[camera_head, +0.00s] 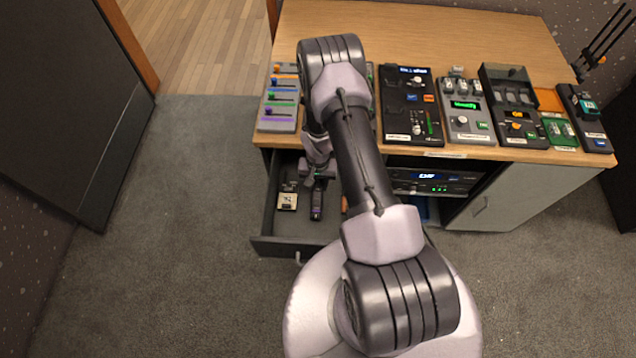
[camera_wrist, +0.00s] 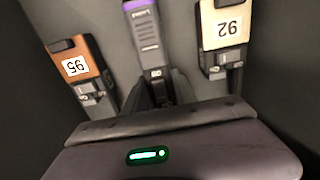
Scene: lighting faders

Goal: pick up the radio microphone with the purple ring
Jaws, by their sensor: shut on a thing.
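The radio microphone with the purple ring (camera_wrist: 147,38) is a dark grey body in the middle of the wrist view, with a purple band at its far end. In the head view the microphone (camera_head: 317,205) shows as a dark shape over the open drawer (camera_head: 262,241). My gripper (camera_wrist: 158,92) is shut on its near end; the fingers hide part of that end. My gripper also shows in the head view (camera_head: 318,178). I cannot tell whether the microphone touches the drawer floor.
The drawer walls stand close around. Above is the desk (camera_head: 440,35) with several fader panels (camera_head: 410,105).

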